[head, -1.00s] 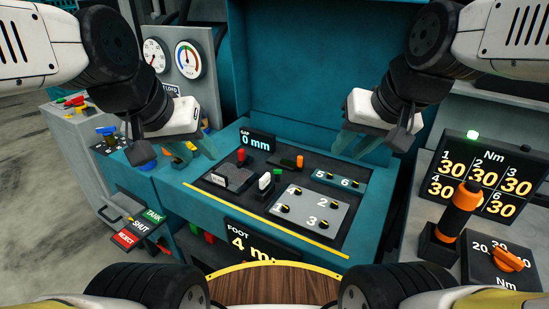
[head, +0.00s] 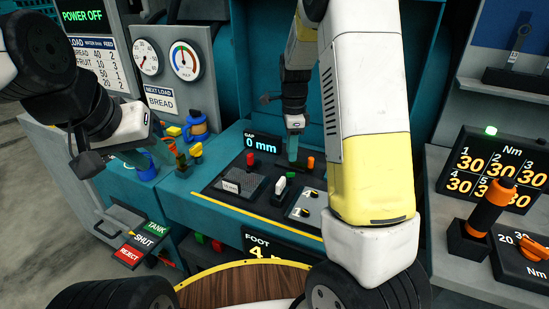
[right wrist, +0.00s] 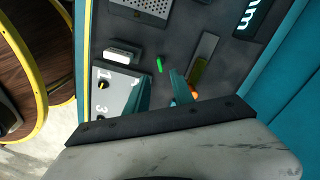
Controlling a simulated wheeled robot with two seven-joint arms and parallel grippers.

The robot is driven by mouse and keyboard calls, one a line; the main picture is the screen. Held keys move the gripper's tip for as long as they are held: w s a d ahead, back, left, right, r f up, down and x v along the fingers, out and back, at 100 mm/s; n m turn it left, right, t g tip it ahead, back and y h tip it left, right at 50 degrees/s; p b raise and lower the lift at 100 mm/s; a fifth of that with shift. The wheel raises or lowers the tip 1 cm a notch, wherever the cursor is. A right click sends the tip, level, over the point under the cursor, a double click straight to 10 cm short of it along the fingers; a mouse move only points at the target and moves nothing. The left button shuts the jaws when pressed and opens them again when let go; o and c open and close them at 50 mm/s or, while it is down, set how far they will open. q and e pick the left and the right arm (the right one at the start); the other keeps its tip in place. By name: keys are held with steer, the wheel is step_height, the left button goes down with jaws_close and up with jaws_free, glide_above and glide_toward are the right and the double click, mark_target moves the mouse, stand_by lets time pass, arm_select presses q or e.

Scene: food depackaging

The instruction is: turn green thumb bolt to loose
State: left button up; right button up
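The green thumb bolt (right wrist: 159,64) stands on the dark panel in the right wrist view, small and upright-looking. In the head view my right gripper (head: 292,150) points down over the back of the panel. My left gripper (head: 148,155) hangs over the left part of the teal bench; its fingers look apart and empty.
An orange bolt (head: 310,163) and red bolt (head: 250,160) flank the right gripper. A white-topped switch (head: 280,185) and numbered plate (head: 303,203) lie in front. An orange-handled driver (head: 490,208) stands at right. A blue jug-like item (head: 196,126) is near my left gripper.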

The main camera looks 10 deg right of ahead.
mark_target(290, 175)
step_height(290, 175, down, 8)
steer(key=shift+r, duration=0.15)
stand_by(0.3)
jaws_close()
